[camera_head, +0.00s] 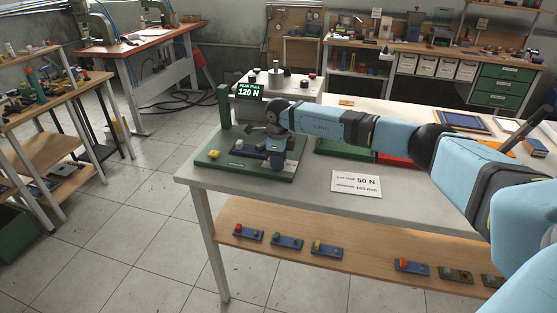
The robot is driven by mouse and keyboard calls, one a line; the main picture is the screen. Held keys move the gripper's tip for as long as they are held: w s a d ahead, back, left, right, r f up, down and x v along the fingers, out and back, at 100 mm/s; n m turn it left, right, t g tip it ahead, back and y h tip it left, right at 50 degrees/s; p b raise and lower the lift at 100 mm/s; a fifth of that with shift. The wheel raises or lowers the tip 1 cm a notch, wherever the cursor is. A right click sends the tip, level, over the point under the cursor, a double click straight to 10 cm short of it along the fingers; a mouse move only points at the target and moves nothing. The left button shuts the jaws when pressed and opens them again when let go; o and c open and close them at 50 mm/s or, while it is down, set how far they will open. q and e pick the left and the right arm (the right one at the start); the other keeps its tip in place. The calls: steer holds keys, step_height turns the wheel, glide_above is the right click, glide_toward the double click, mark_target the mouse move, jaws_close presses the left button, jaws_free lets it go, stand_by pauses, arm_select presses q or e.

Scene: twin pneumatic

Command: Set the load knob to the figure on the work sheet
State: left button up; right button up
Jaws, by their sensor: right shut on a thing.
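The work sheet (356,184) lies on the table and reads 50 N, with a smaller line under it. The tester box (308,98) has a green display (252,89) reading PEAK PULL 120 N. My right gripper (264,107) is at the front of this box, above the green base plate (222,169). It is shut on a small part, which I take for the load knob; the gripper hides it and its setting. A dark blue block (258,150) and a yellow knob (214,154) are on the base plate. My left gripper is out of view.
A green post (224,107) stands left of my right gripper. Several small blocks sit on the lower shelf (350,259). The table's front left (205,180) is bare.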

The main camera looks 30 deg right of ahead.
steer(key=o, duration=0.9)
step_height(320, 180, up, 14)
steer(key=shift+f, duration=0.1)
stand_by(0.4)
